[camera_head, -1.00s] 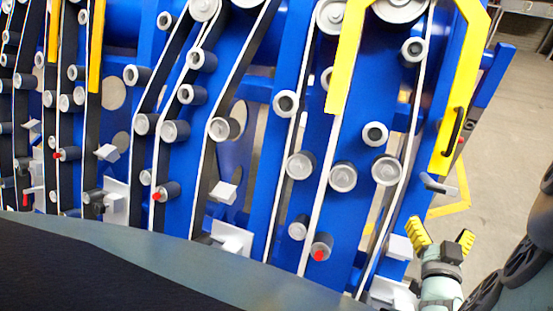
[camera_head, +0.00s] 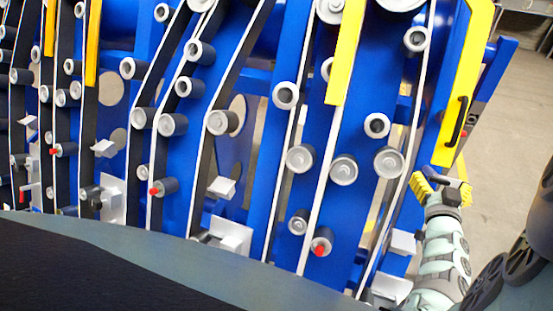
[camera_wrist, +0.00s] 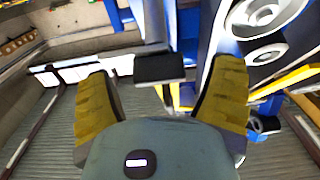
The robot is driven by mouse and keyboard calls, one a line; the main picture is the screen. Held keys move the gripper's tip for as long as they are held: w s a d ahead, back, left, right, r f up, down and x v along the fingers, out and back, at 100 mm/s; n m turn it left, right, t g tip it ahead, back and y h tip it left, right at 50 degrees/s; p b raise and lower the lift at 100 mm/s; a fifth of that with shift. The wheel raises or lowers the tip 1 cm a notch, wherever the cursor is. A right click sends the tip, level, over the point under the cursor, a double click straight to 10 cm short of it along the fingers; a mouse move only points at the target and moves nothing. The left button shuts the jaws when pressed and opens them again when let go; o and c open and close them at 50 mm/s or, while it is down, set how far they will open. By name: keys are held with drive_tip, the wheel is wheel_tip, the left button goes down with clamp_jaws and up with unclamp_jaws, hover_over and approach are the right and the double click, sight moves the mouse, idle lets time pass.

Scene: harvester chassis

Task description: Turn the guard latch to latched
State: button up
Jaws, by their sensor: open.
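The guard latch is a dark grey block (camera_wrist: 160,68) on a grey bar in the wrist view. It sits between and slightly beyond the tips of my open gripper (camera_wrist: 163,95), with gaps to both yellow fingers. In the head view my gripper (camera_head: 443,188) is just below the lower end of the yellow guard (camera_head: 462,95), in front of the latch, which is mostly hidden there. I cannot tell whether the fingers touch it. The guard has a black handle (camera_head: 457,122) above my gripper.
The blue chassis (camera_head: 258,190) with grey rollers and white belts fills the space left of my gripper. Rollers (camera_wrist: 262,15) also show close at the upper right in the wrist view. Open floor (camera_head: 505,130) lies to the right.

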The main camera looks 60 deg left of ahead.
drive_tip(key=c, duration=1.2)
drive_tip(key=shift+n+y, duration=0.3)
drive_tip(key=shift+n, duration=0.1)
drive_tip(key=n+g+y, duration=0.1)
drive_tip(key=n, duration=0.2)
drive_tip(key=n+g+y+p, duration=0.1)
drive_tip(key=n+g, duration=0.1)
drive_tip(key=n, duration=0.1)
drive_tip(key=n+g, duration=0.1)
drive_tip(key=n, duration=0.2)
drive_tip(key=n+g+p, duration=0.1)
drive_tip(key=n+g, duration=0.1)
drive_tip(key=shift+w+d+n+y, duration=0.1)
drive_tip(key=shift+n+y, duration=0.3)
drive_tip(key=n+g, duration=0.2)
drive_tip(key=n, duration=0.2)
drive_tip(key=shift+n+g+h+b, duration=0.4)
drive_tip(key=shift+n+g+b, duration=0.1)
drive_tip(key=shift+n, duration=0.7)
drive_tip(key=shift+n+g+h+b, duration=0.4)
drive_tip(key=shift+n+g, duration=0.1)
drive_tip(key=shift+n, duration=0.7)
drive_tip(key=shift+w+r, duration=0.1)
